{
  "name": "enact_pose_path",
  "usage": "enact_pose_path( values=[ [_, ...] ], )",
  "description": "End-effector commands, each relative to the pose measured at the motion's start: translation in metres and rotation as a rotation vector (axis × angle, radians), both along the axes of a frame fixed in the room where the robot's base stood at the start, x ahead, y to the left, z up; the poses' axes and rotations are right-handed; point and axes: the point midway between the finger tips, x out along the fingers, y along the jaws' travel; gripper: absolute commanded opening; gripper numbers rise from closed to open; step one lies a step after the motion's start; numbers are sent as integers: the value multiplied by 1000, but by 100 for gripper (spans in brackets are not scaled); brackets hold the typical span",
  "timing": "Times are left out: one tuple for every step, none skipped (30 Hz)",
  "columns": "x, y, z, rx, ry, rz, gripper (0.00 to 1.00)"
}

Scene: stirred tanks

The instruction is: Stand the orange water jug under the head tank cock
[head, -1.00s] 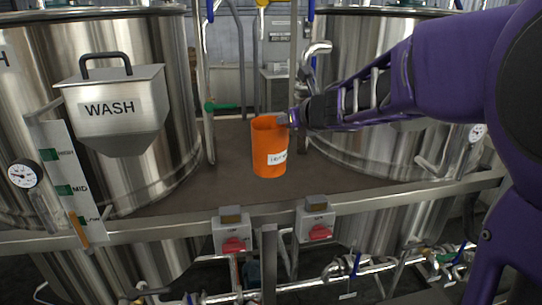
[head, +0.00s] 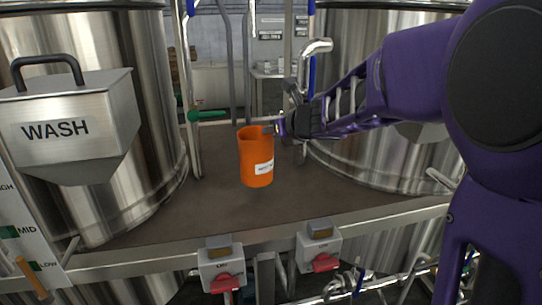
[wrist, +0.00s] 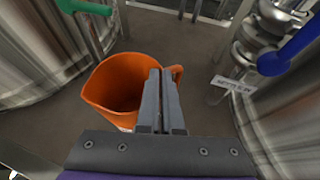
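The orange jug (head: 257,160) with a white label is upright over the brown deck between two steel tanks. In the wrist view its open mouth (wrist: 118,85) looks empty. My gripper (head: 280,127) is at the jug's right side. In the wrist view my gripper's fingers (wrist: 162,95) are close together on the jug's handle (wrist: 177,72). I cannot tell whether the jug's base touches the deck. A cock with a green lever (head: 207,115) is on a pipe behind and left of the jug; it also shows in the wrist view (wrist: 85,7). I cannot tell which cock is the head tank's.
A steel WASH hopper (head: 72,120) hangs on the left tank (head: 120,40). A blue-levered valve (wrist: 290,48) with a tag stands right of the jug in the wrist view. Switch boxes with red knobs (head: 222,264) line the deck's front rail (head: 130,262). Bare deck lies before the jug.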

Motion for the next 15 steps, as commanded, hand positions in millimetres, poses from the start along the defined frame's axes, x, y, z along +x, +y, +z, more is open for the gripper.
enact_pose_path(
  values=[
    [0,0,-5,1,0,0,0],
    [0,0,-8,0,0,0,0],
    [0,0,-13,1,0,0,0],
    [0,0,-18,2,1,-1,0],
    [0,0,-23,0,0,0,0],
    [0,0,-29,2,1,-1,0],
    [0,0,-33,0,0,1,0],
    [0,0,-37,2,0,-1,0],
    [0,0,-40,1,-1,0,0],
    [0,0,-41,1,0,0,0],
    [0,0,-42,2,-1,0,0],
    [0,0,-42,1,-2,0,0],
    [0,0,-42,0,-2,0,0],
    [0,0,-41,0,-2,0,0],
    [0,0,-41,0,-2,0,0]
  ],
)
